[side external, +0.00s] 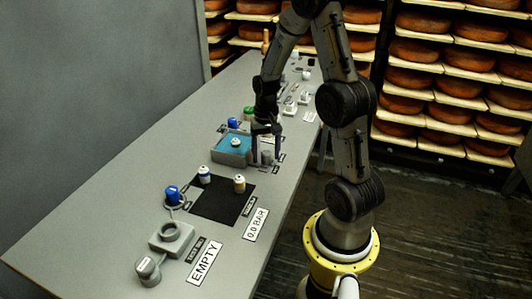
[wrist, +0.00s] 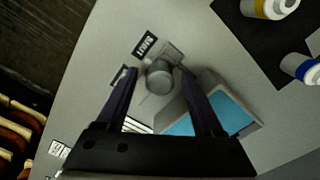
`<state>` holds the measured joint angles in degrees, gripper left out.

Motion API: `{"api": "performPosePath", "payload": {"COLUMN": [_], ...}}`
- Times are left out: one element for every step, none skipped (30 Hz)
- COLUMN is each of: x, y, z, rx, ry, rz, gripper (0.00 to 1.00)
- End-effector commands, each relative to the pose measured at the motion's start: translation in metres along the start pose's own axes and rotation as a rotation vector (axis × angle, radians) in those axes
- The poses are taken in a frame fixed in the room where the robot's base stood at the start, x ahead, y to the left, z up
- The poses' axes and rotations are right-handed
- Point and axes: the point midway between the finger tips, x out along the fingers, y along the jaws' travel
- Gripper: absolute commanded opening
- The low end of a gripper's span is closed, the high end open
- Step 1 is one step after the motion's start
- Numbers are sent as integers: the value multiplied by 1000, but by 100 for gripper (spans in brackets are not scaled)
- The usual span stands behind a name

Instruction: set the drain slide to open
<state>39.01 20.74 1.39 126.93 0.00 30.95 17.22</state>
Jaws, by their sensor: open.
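A grey round knob (wrist: 159,82), which looks like the drain slide's handle, stands on a small grey plate beside the blue-topped basin (wrist: 225,108). My gripper (wrist: 158,76) is open, with one finger on each side of the knob; I cannot tell whether either finger touches it. A label that seems to read SHUT (wrist: 146,43) lies by the plate's upper end in the wrist view. A second label (wrist: 120,77) is partly hidden by the left finger. In the side view my gripper (side external: 266,150) is low over the knob (side external: 267,157), right of the basin (side external: 232,147).
A black mat (side external: 222,205) holds a blue-banded bottle (side external: 204,175) and a yellow-banded bottle (side external: 239,184). Grey fixtures (side external: 171,237) stand by an EMPTY sign (side external: 205,262) at the near end. A blue knob (side external: 233,122) and a green knob (side external: 248,112) stand behind the basin.

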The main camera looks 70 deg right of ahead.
Motion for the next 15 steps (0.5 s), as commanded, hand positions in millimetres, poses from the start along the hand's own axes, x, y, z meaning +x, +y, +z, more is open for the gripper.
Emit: {"api": "performPosePath", "payload": {"x": [0,0,0,0,0,0,0,0,0,0,0,0,0,0,0], "y": [0,0,0,0,0,0,0,0,0,0,0,0,0,0,0], "z": [0,0,0,0,0,0,0,0,0,0,0,0,0,0,0], "rx": [0,0,0,0,0,0,0,0,0,0,0,0,0,0,0], "ry": [0,0,0,0,0,0,0,0,0,0,0,0,0,0,0], "rz": [0,0,0,0,0,0,0,0,0,0,0,0,0,0,0], "gripper": [69,69,69,66,60,53,48,42,35,30,24,17,12,6,0]}}
